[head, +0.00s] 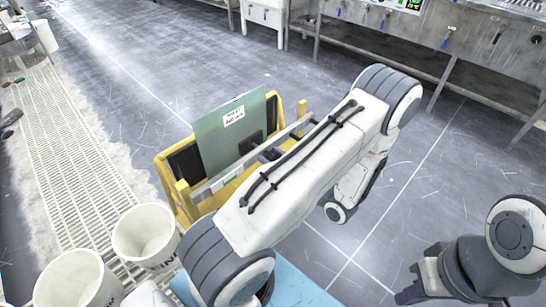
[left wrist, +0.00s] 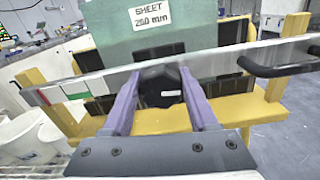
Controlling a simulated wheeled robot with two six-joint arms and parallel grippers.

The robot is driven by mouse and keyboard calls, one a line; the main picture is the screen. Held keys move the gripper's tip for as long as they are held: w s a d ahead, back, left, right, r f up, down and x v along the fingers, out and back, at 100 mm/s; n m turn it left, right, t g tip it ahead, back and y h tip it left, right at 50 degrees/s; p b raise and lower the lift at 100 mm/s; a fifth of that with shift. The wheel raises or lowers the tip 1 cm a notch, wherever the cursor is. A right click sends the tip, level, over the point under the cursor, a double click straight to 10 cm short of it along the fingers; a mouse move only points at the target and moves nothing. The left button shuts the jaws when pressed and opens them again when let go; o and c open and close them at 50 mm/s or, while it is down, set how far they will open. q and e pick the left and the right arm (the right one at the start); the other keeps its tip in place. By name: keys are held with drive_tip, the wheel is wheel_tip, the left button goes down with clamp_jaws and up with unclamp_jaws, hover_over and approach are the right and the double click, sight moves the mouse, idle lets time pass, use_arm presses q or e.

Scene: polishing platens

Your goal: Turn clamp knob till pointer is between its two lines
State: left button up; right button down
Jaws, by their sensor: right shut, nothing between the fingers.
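The black clamp knob (left wrist: 160,84) sits on the front of a metal bar in the left wrist view, with a small white mark on its face. My left gripper (left wrist: 159,76) has its two purple fingers on either side of the knob, with the tips against its sides. In the head view the left gripper (head: 269,155) is at the bar (head: 228,178), and my own arm partly covers that area. I cannot make out the two lines; they may be hidden by the knob or fingers. My right arm shows at the lower right, but its fingertips do not.
A yellow frame (head: 163,171) holds a green sheet (head: 217,138) labelled "SHEET 260 mm" behind the bar. A black handle (left wrist: 283,70) is at the bar's right. White buckets (head: 145,236) stand at the lower left. Steel benches (head: 480,45) line the back; open floor lies between.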

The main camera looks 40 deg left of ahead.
use_arm(q)
drive_tip(key=shift+r+m+p, duration=0.15)
drive_tip(key=shift+m+p, duration=0.65)
drive_tip(key=shift+p, duration=0.05)
drive_tip(key=shift+m+p, duration=1.1)
drive_tip(key=m+p, duration=0.2)
drive_tip(key=m, duration=0.1)
drive_tip(key=shift+w, duration=0.15)
drive_tip(key=shift+f+m+p, duration=0.25)
drive_tip(key=shift+m+p, duration=0.3)
drive_tip(key=shift+m, duration=0.75)
drive_tip(key=o, duration=1.3)
drive_tip(key=shift+o, duration=0.2)
drive_tip(key=shift+d, duration=0.1)
